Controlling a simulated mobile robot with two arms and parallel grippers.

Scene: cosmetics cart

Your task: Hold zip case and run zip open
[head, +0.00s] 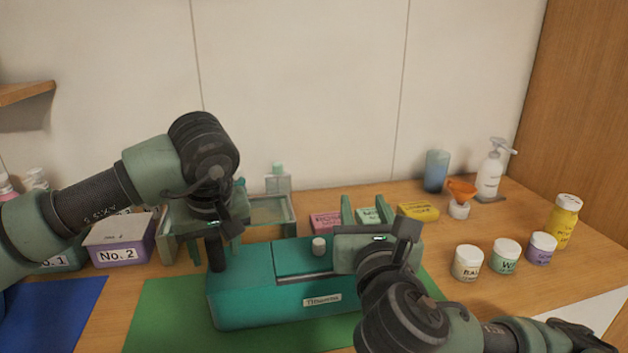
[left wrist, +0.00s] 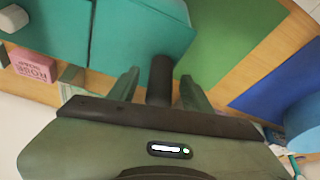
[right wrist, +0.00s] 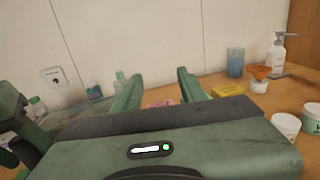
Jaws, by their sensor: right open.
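The teal zip case (head: 245,298) lies on the green mat (head: 160,318), a pale label on its front. A small white knob (head: 319,246) stands on its top; it also shows in the left wrist view (left wrist: 12,19). A dark upright post (head: 217,256) is at the case's left end. My left gripper (head: 214,243) is above that end, fingers apart with the post (left wrist: 160,78) between them and slim gaps on both sides. My right gripper (head: 366,205) is open and empty above the case's right part, fingers toward the wall. It hides part of the case.
The No. 2 box (head: 118,243) and a blue mat (head: 50,310) are at left. Pink (head: 325,222) and yellow (head: 418,211) boxes lie behind the case. Several jars, a pump bottle (head: 489,172) and a yellow bottle (head: 565,222) stand at right.

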